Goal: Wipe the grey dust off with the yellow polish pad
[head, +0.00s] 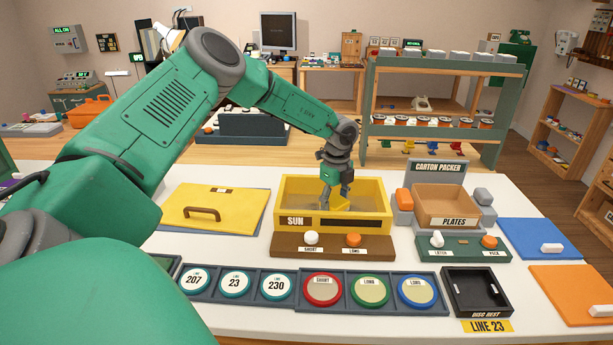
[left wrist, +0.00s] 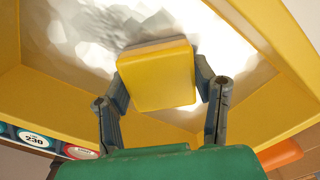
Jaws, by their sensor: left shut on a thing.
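My left gripper (head: 336,198) reaches down into the open yellow box marked SUN (head: 350,222). In the left wrist view its two fingers (left wrist: 160,82) are shut on the yellow polish pad (left wrist: 156,76), one at each side. The pad is over the box floor, a bright, shiny, faceted surface (left wrist: 245,70); I cannot tell whether it touches. A darker grey, mottled patch (left wrist: 105,30), which looks like the dust, shows on the floor beyond the pad. The floor under the pad is hidden. My right gripper is not in view.
The yellow box's walls (left wrist: 36,100) stand close around the gripper. A yellow lid with a brown handle (head: 212,208) lies to the left. A base with white and orange knobs (head: 333,246) is in front. The carton packer (head: 446,205) stands to the right.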

